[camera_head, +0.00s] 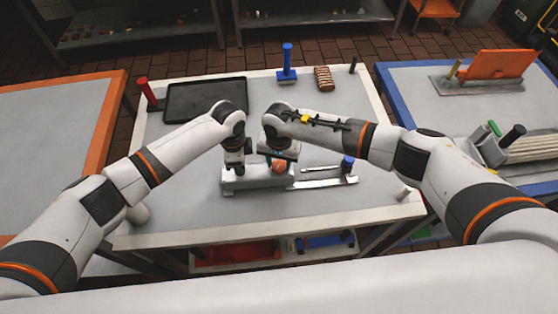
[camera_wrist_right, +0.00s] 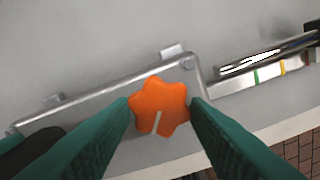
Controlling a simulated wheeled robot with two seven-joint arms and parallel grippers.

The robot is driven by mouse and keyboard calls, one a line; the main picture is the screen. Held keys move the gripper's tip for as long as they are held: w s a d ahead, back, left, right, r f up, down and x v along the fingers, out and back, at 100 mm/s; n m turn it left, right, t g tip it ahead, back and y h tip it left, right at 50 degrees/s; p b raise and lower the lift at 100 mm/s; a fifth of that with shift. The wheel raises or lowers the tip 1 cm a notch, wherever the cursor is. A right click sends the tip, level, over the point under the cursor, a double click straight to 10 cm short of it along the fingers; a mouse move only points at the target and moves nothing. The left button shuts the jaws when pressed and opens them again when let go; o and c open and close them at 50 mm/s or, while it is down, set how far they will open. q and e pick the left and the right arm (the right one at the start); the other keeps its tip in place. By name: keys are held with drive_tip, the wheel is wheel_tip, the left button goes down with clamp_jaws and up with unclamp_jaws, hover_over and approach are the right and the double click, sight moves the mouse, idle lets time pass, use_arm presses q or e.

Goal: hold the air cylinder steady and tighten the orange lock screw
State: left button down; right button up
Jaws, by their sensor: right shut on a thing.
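The orange lock screw (camera_head: 279,167), a star-shaped knob with a pale slot, sits on the grey air cylinder body (camera_head: 258,182) near the front middle of the table. In the right wrist view the screw (camera_wrist_right: 160,106) lies between the green fingers of my right gripper (camera_wrist_right: 162,104), which is shut on it from above. My left gripper (camera_head: 234,168) points down at the left end of the cylinder body. Its fingertips are too small and hidden to tell whether they are open or shut.
Metal rods with coloured marks (camera_wrist_right: 255,77) extend right from the body. A blue-topped post (camera_head: 347,164) stands beside them. A black tray (camera_head: 206,100), a red-handled tool (camera_head: 147,92), a blue-handled stand (camera_head: 287,65) and a brown ridged piece (camera_head: 323,78) are behind.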

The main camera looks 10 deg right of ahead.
drive_tip(key=shift+m, duration=0.3)
drive_tip(key=m, duration=0.3)
drive_tip(key=shift+m, duration=0.4)
drive_tip(key=m, duration=0.3)
drive_tip(key=shift+m, duration=0.3)
use_arm(q)
drive_tip(key=shift+a, duration=0.1)
use_arm(e)
drive_tip(key=m, duration=0.3)
drive_tip(key=shift+w+m, duration=0.1)
drive_tip(key=shift+m, duration=0.3)
drive_tip(key=m, duration=0.3)
drive_tip(key=shift+m, duration=0.3)
drive_tip(key=m, duration=0.3)
drive_tip(key=shift+m, duration=0.3)
drive_tip(key=m, duration=0.3)
drive_tip(key=shift+m, duration=0.3)
use_arm(q)
drive_tip(key=shift+f, duration=0.1)
use_arm(e)
drive_tip(key=m, duration=0.5)
drive_tip(key=shift+m, duration=0.7)
